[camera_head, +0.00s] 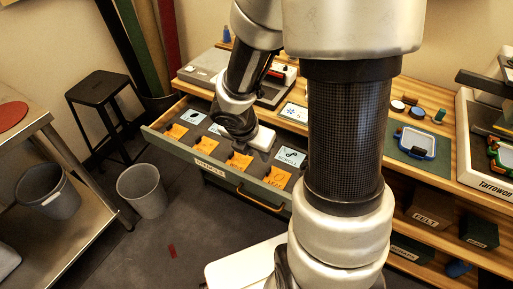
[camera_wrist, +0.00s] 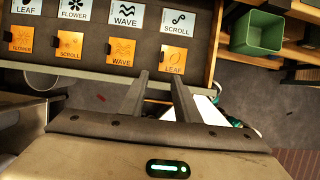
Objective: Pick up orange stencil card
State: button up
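Several orange stencil cards lie in a row in the open drawer (camera_head: 155,141). In the wrist view they read flower (camera_wrist: 22,38), scroll (camera_wrist: 69,45), wave (camera_wrist: 121,51) and leaf (camera_wrist: 173,59). In the head view, orange cards (camera_head: 177,131) line the drawer's front side; the nearest one (camera_head: 277,178) is at its right end. My gripper (camera_wrist: 159,79) is open and empty. Its two fingers point toward the drawer, near the wave and leaf cards, apparently above them. In the head view my arm hides part of the drawer and the fingertips are hard to make out.
Pale blue cards, such as the scroll one (camera_wrist: 178,22), lie in a second row behind the orange ones. A green bin (camera_wrist: 257,33) appears at the right of the wrist view. A grey bin (camera_head: 143,190) and a black stool (camera_head: 98,88) stand left of the drawer.

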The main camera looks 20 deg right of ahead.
jog(key=b, duration=0.5)
send_near(269, 169)
jog(key=f, duration=0.2)
jog(key=shift+w+f, duration=0.3)
jog(key=shift+f, duration=0.05)
jog(key=b+x, duration=0.1)
jog(key=x, duration=0.1)
jog(key=b+x, duration=0.2)
jog(key=x, duration=0.1)
jog(key=shift+w+d+f, duration=0.1)
jog(key=shift+d+f, duration=0.1)
jog(key=shift+d, duration=0.2)
jog(key=shift+r, duration=0.1)
grip_shut()
